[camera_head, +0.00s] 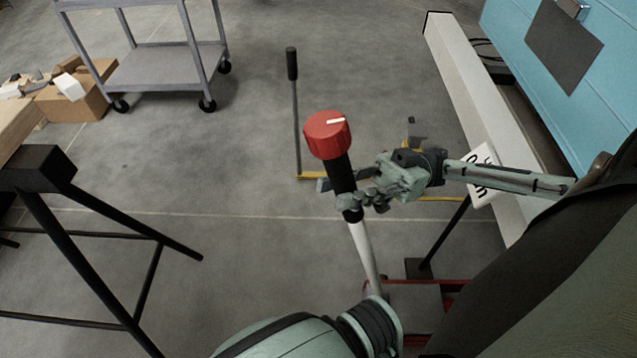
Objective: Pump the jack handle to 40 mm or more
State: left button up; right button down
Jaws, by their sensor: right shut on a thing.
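The jack handle is a pale rod (364,252) with a black grip (341,172) and a red knob (327,134) on top. It leans slightly to the left in the middle of the head view. My right gripper (350,197) comes in from the right and is shut around the lower part of the black grip. The rod runs down to the red jack (449,298) at the bottom, which is partly hidden by my own arm. A white sign (484,170) with black lettering, partly covered by my right forearm, stands at the right. My left gripper is out of view.
A black trestle (45,170) with a wooden top stands at the left. A grey cart (160,66) and cardboard box (75,100) are behind. A thin upright rod (296,120) rises near a yellow bar. The blue camper (590,75) and a pale beam (470,85) are at right.

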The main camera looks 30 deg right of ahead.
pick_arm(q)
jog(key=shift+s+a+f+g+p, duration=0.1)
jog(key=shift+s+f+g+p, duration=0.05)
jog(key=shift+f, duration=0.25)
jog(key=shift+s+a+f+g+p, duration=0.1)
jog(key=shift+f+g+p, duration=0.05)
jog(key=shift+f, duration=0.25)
pick_arm(e)
jog(key=shift+n+y, duration=0.5)
jog(key=s+d, duration=0.1)
jog(key=s+d+r, duration=0.1)
jog(key=d, duration=0.2)
jog(key=shift+s+d+r, duration=0.15)
jog(key=shift+s+d, duration=0.05)
jog(key=shift+s, duration=0.2)
jog(key=c, duration=1.6)
grip_release()
jog(key=shift+d, duration=0.1)
jog(key=o, duration=0.4)
jog(key=shift+s+d, duration=0.2)
jog(key=shift+s, duration=0.05)
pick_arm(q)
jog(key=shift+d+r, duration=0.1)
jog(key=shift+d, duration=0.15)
pick_arm(e)
jog(key=shift+a, duration=0.1)
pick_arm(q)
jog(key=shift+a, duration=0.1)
pick_arm(e)
jog(key=shift+v, duration=3.8)
